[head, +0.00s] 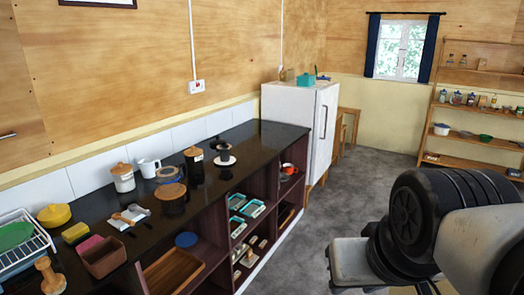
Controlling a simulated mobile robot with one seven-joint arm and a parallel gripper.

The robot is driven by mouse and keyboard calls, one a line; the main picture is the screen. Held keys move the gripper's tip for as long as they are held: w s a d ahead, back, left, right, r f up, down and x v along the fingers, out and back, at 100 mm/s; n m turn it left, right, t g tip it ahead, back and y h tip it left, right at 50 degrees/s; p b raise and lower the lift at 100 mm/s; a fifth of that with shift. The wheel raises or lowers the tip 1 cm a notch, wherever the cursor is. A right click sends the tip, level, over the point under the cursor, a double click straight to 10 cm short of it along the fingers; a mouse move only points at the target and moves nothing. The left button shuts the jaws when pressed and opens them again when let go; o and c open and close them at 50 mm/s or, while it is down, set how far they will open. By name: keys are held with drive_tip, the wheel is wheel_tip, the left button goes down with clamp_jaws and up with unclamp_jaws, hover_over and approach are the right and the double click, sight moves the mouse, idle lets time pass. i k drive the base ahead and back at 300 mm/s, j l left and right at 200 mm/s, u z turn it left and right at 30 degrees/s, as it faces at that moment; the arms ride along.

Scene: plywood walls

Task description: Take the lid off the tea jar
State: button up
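On the dark countertop stand a white jar with a wooden lid (122,178) and a black jar with a wooden lid (194,162). Both lids are on. Labels are too small to read, so I cannot tell which is the tea jar. A wide dark pot with a round wooden lid (172,197) stands in front of them, near the counter's front edge. My arm fills the lower right, over the floor and well apart from the counter. I cannot make out my gripper's fingers.
The counter (262,139) is clear toward the fridge (298,112). Grey floor (350,195) is open right of the counter.

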sight(192, 152)
drive_tip(key=i+z, duration=0.3)
drive_tip(key=i, duration=0.45)
drive_tip(key=i+j+z, duration=0.1)
drive_tip(key=i+z, duration=0.15)
drive_tip(key=i, duration=0.55)
drive_tip(key=i+u, duration=0.3)
drive_tip(key=i+l+u, duration=0.3)
drive_tip(key=i, duration=0.15)
drive_tip(key=i+l+u, duration=0.15)
drive_tip(key=i+u, duration=0.3)
drive_tip(key=u, duration=0.25)
drive_tip(key=i+u, duration=0.15)
drive_tip(key=u, duration=0.3)
drive_tip(key=i+u, duration=0.15)
drive_tip(key=u, duration=0.25)
drive_tip(key=i+l+u, duration=0.1)
drive_tip(key=u, duration=0.35)
drive_tip(key=i+l+u, duration=0.15)
drive_tip(key=u, duration=0.15)
drive_tip(key=i+l, duration=0.05)
